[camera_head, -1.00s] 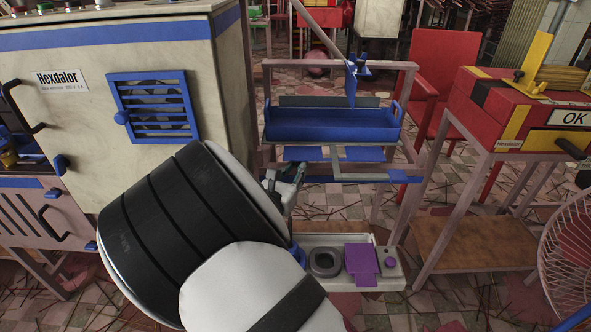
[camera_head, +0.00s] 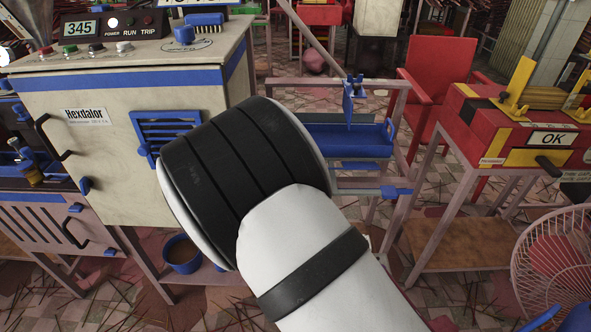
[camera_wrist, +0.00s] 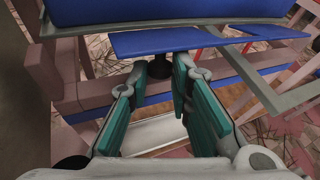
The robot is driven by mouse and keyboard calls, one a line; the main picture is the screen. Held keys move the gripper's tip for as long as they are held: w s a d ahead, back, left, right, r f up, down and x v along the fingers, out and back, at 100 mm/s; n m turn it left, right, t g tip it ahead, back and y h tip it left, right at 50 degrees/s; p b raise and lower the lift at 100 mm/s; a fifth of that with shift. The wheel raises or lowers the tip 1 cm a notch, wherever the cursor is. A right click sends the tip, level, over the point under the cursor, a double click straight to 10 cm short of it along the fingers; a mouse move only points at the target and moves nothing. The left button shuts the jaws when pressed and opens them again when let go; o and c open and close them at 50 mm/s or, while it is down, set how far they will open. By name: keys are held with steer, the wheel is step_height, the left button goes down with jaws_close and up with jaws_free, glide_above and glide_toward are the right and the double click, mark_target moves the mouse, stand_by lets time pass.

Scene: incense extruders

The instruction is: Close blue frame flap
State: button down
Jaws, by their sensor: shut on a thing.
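My gripper (camera_wrist: 161,66) shows in the wrist view, its two teal-padded fingers converging on a small dark knob-like piece (camera_wrist: 158,84). This piece sits just under the near edge of a flat blue plate (camera_wrist: 150,42), which looks like the frame flap; whether they are joined is unclear. A larger blue surface lies above the plate at the top of the wrist view. In the head view, the pinkish frame (camera_head: 402,110) carries a blue tray (camera_head: 350,142), with a small blue tab (camera_head: 396,191) at its lower right. My arm hides the gripper and the frame's left part there.
The cream Hexdalor machine (camera_head: 200,90) with a blue louvered vent (camera_head: 155,128) stands left. A red box machine (camera_head: 480,125) on a stand, a red chair (camera_head: 440,75) and a fan (camera_head: 555,260) are right. A grey bar (camera_wrist: 270,90) runs right of my fingers.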

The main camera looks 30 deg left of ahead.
step_height(320, 180, up, 3)
steer(key=g+p, duration=0.2)
steer(key=p, duration=0.2)
steer(key=n+g+h+p, duration=0.1)
steer(key=g+p, duration=0.1)
steer(key=p, duration=0.3)
steer(key=shift+w+a+h, duration=0.1)
steer(key=shift+w+h, duration=0.05)
steer(key=shift+h, duration=0.15)
steer(key=c, duration=1.5)
jaws_free()
steer(key=v, duration=1.2)
steer(key=shift+w+a, duration=0.1)
steer(key=shift+w, duration=0.05)
steer(key=shift+r, duration=0.1)
